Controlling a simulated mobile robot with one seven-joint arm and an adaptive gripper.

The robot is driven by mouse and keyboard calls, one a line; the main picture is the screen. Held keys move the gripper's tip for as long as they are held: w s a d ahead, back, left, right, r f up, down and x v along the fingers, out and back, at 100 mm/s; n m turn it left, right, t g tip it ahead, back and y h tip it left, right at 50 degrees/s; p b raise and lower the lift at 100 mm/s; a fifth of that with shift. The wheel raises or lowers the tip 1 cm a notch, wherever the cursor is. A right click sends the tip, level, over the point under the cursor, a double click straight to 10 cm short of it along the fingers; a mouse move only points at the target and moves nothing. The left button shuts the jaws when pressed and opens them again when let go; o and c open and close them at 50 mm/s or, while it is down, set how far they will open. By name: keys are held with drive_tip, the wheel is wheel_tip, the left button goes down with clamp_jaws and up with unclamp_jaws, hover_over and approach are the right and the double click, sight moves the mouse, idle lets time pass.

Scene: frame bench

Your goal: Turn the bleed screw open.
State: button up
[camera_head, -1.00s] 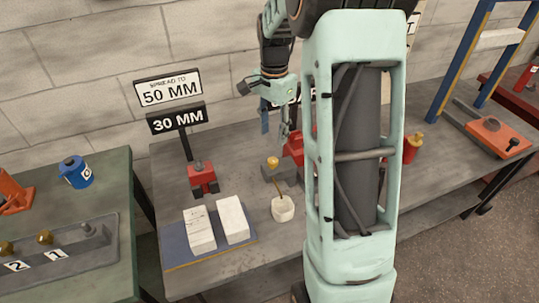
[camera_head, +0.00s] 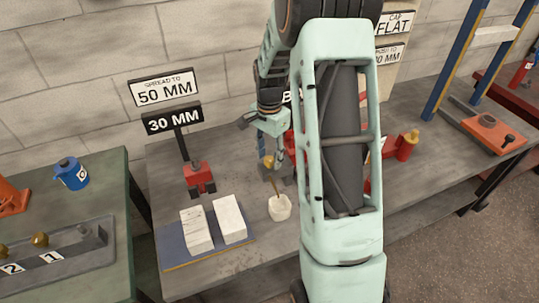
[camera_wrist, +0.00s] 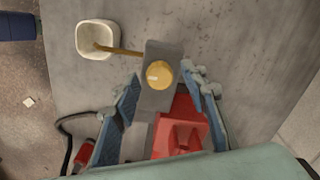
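The bleed screw, a round brass-yellow knob (camera_wrist: 159,74), sits on top of a grey block (camera_wrist: 160,100) in the wrist view. In the head view the knob (camera_head: 267,162) is partly covered by my gripper (camera_head: 277,155). My gripper (camera_wrist: 163,84) is open, with one blue-padded finger on each side of the block and knob. I cannot tell whether either finger touches them. A red body (camera_wrist: 180,130) lies next to the block, between the fingers. A thin brown tube (camera_wrist: 122,51) runs from the block into a white cup (camera_wrist: 97,40).
A blue mat (camera_head: 180,258) with two white blocks lies left of the cup (camera_head: 279,208). A small red tool (camera_head: 199,178) stands below the "30 MM" sign (camera_head: 172,118). A red cylinder (camera_head: 407,145) stands right of my arm. The bench front is mostly clear.

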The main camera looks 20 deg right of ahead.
clamp_jaws()
drive_tip(key=shift+n, duration=0.3)
drive_tip(key=n, duration=1.1)
drive_tip(key=shift+a, duration=0.1)
drive_tip(key=shift+n, duration=2)
